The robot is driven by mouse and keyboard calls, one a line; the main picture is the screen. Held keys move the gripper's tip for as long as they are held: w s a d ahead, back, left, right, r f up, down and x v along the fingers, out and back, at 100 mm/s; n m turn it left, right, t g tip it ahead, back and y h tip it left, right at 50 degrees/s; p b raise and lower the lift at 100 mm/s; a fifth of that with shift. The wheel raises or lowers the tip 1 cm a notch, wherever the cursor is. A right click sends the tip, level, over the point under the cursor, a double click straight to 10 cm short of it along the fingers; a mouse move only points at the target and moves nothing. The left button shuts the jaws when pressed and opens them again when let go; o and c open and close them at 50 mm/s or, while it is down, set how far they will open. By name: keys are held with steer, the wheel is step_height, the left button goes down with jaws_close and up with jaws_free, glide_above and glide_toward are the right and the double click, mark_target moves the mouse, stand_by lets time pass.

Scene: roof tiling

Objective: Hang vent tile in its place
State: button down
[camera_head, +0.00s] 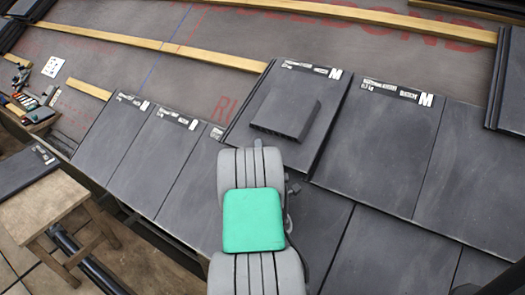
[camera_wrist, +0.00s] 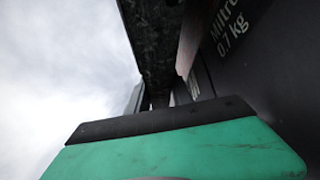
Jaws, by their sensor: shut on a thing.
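The vent tile (camera_head: 245,120) is a dark grey tile with a raised box-shaped hood and a white label marked M along its top edge. It lies over the row of tiles in the head view, with its top edge by the wooden batten. It looks slightly raised over its neighbours; whether it touches the batten I cannot tell. My gripper is shut on the vent tile near its lower edge; in the head view my grey and green arm hides the grip. In the wrist view my gripper (camera_wrist: 165,100) shows close under dark tile surfaces.
A plain tile (camera_head: 380,145) lies to the right of the vent tile, and another (camera_head: 165,135) to the left. Wooden battens (camera_head: 165,46) cross the grey underlay above. A wooden stool (camera_head: 45,205) bearing a dark tile (camera_head: 22,170) stands lower left. A stacked tile (camera_head: 508,85) sits at right.

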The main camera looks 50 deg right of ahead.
steer(key=c, duration=1.1)
jaws_free()
steer(key=shift+r, duration=0.1)
steer(key=shift+o, duration=0.2)
steer(key=shift+f, duration=0.2)
steer(key=shift+s+a+f+b, duration=0.2)
steer(key=shift+s+a+b, duration=0.05)
steer(key=shift+b, duration=0.1)
steer(key=shift+b+v, duration=1.8)
steer(key=shift+v, duration=1.55)
steer(key=shift+r, duration=0.25)
steer(key=a+r, duration=0.1)
steer(key=r+p, duration=0.1)
steer(key=a+r+p, duration=0.1)
steer(key=r, duration=0.1)
steer(key=shift+s+a+r, duration=0.1)
steer(key=shift+s+a, duration=0.05)
steer(key=shift+a, duration=0.2)
